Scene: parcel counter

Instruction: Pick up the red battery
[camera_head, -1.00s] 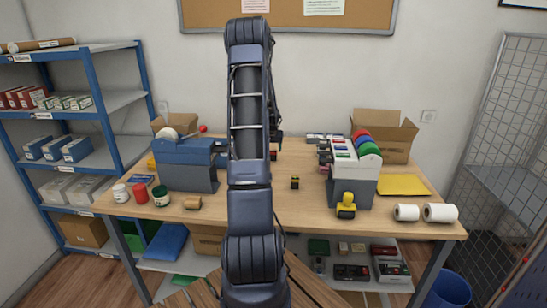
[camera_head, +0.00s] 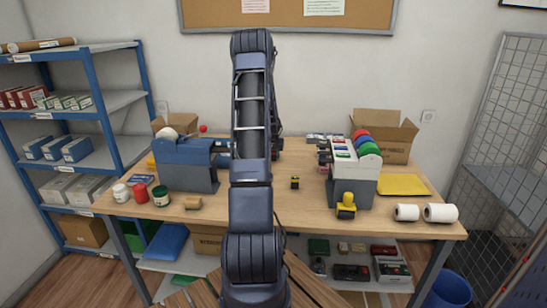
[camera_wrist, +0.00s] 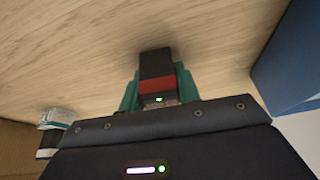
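The red battery (camera_wrist: 157,68), a black block with a red band and a small green light at its near end, shows in the wrist view. It is between the two teal fingers of my gripper (camera_wrist: 158,88). The fingers lie against its sides and look shut on it. A soft shadow falls on the wooden surface beyond its far end; I cannot tell whether it is clear of the surface. In the head view my arm hides the battery and most of the gripper.
Another small dark battery with a yellowish band (camera_head: 295,183) stands mid-table (camera_head: 270,203). A blue-grey machine (camera_head: 187,165) is on the left and a grey rack with coloured discs (camera_head: 352,170) on the right. A yellow-handled tool (camera_head: 346,205) and white rolls (camera_head: 440,213) are near the front edge.

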